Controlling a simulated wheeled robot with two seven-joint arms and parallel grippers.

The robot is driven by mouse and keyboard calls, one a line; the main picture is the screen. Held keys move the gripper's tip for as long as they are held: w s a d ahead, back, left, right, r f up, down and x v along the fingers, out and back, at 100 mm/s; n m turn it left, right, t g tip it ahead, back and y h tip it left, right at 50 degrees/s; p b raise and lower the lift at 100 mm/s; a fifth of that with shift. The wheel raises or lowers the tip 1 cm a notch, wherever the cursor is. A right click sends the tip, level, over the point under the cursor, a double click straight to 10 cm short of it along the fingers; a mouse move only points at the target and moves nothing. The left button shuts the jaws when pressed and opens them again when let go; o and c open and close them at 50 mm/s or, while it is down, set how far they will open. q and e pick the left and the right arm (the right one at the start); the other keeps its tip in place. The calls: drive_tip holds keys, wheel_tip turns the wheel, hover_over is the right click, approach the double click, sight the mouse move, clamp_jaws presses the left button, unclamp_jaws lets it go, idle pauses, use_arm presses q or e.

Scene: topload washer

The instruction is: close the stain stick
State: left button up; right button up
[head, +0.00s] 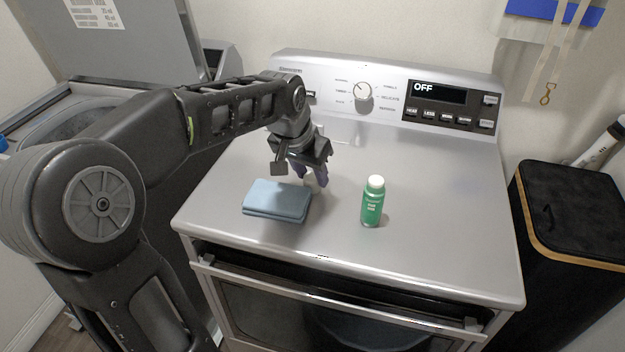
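The stain stick is most likely the green bottle (373,204) with a white top, standing upright on the dryer's top right of the folded blue cloth. I cannot tell whether its white top is a cap or a bare tip. My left gripper (313,178) points down just behind the cloth and left of the bottle, apart from the bottle. Its purple fingers are spread. A small pale shape shows between or behind them; I cannot tell what it is or whether the fingers touch it. My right gripper is out of view.
The folded blue cloth (276,201) lies in front of my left gripper. The silver dryer (440,235) has a control panel (436,100) along its back. The top is clear right of the bottle. A black bin (575,205) stands right of it, an open washer (75,110) left.

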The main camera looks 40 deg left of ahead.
sight(311, 177)
use_arm(q)
clamp_jaws()
idle(0.3)
wheel_tip(311, 177, up, 10)
idle(0.5)
idle(0.5)
